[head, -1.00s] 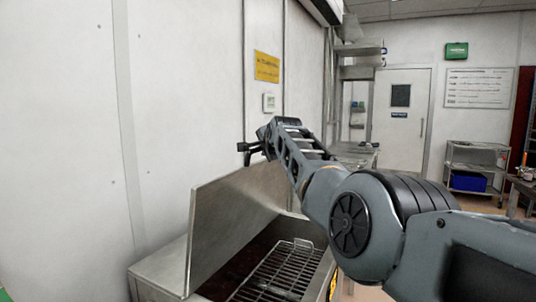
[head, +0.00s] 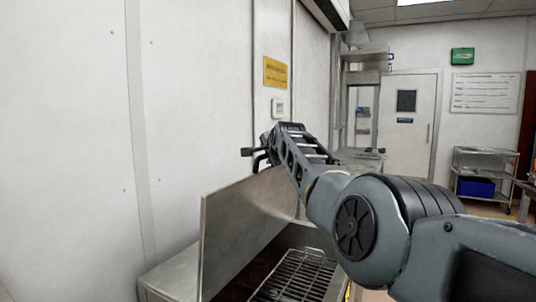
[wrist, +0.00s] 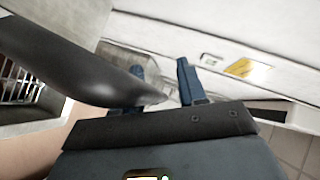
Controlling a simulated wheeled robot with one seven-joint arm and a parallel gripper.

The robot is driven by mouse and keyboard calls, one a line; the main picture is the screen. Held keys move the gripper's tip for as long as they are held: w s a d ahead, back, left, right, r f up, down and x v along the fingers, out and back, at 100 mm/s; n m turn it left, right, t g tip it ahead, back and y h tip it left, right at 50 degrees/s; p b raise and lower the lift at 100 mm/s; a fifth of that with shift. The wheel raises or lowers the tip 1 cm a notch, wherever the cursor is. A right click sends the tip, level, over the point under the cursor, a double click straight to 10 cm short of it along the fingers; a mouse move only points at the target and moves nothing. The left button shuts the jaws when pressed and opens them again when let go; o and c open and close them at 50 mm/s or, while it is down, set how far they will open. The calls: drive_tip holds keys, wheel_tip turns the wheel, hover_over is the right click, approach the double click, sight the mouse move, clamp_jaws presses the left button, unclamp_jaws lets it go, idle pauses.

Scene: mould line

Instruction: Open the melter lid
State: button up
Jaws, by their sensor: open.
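The melter lid (head: 235,225) is a flat grey metal panel. In the head view it stands steeply raised at the wall side of the melter (head: 168,282), whose interior is uncovered. My gripper (head: 253,158) is open, above the far part of the lid and close to the wall. In the wrist view the two fingers of my gripper (wrist: 165,85) are apart, with no object clearly seen between them. Part of my arm hides the far end of the lid in the head view. I cannot tell whether the gripper touches the lid.
A wire rack (head: 297,272) lies inside the melter. The white wall (head: 75,150) is close on the left, with a yellow sign (head: 275,72) and a small control box (head: 278,107). A trolley with a blue bin (head: 477,188) stands at the far right, near a door (head: 405,125).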

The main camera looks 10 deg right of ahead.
drive_tip(key=shift+s, duration=0.15)
drive_tip(key=shift+b+v, duration=0.55)
drive_tip(key=shift+v, duration=0.5)
drive_tip(key=b+v, duration=0.1)
drive_tip(key=v, duration=0.4)
drive_tip(key=shift+s+r, duration=0.15)
drive_tip(key=shift+s+r, duration=0.1)
drive_tip(key=shift+r, duration=0.05)
drive_tip(key=s+a+r+p, duration=0.2)
drive_tip(key=s+r+p, duration=0.1)
drive_tip(key=s+r, duration=0.2)
drive_tip(key=shift+s+r, duration=0.35)
drive_tip(key=shift+s, duration=0.3)
drive_tip(key=shift+p, duration=0.35)
idle(0.4)
